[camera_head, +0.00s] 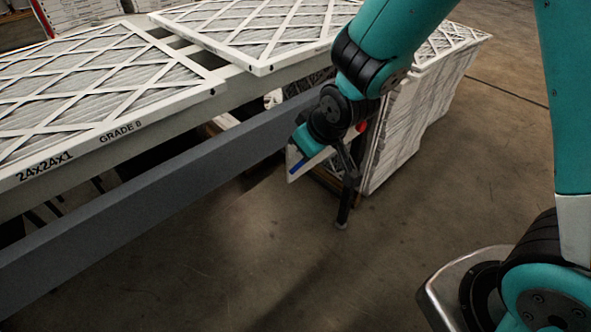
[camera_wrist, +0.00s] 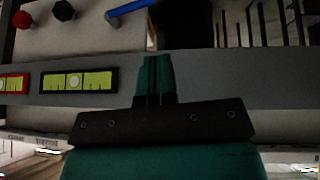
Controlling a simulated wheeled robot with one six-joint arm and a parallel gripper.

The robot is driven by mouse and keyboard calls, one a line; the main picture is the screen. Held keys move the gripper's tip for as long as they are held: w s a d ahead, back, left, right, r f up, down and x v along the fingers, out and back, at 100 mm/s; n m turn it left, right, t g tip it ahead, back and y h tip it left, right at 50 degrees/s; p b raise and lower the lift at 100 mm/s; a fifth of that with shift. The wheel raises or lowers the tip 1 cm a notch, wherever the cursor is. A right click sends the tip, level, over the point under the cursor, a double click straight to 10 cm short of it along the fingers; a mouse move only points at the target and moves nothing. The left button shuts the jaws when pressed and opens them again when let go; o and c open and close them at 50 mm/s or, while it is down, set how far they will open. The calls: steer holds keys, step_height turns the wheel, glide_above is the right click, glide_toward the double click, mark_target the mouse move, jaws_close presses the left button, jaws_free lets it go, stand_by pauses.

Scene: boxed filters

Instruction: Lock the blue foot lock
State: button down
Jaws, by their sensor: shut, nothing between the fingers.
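The blue foot lock shows as a short blue lever (camera_wrist: 130,10) at the top of the wrist view, on a pale plate (camera_wrist: 100,38). It lies at a slant, and its upper part is near the picture's edge. A small blue piece (camera_head: 296,167) also shows below my wrist in the head view. My gripper (camera_wrist: 157,62) is shut and empty, with its teal fingers together over the grey rail. The fingertips appear apart from the blue lever, just below and right of it in the wrist view. My arm hides the fingertips in the head view.
A red knob (camera_wrist: 22,19) and a black knob (camera_wrist: 63,10) stand left of the lever. Level vials (camera_wrist: 77,82) sit on the grey rail (camera_head: 150,190). Framed filters (camera_head: 95,75) lie on the table; stacked filters (camera_head: 410,125) stand behind my arm. The front floor is clear.

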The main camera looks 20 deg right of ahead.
mark_target(295, 171)
steer(key=w+f, duration=0.2)
steer(key=f, duration=0.1)
steer(key=shift+d+t, duration=0.3)
steer(key=shift+d, duration=0.1)
steer(key=shift+f, duration=0.1)
steer(key=x, duration=1)
steer(key=shift+d+b, duration=0.2)
steer(key=shift+b, duration=0.1)
steer(key=shift+n+h, duration=0.3)
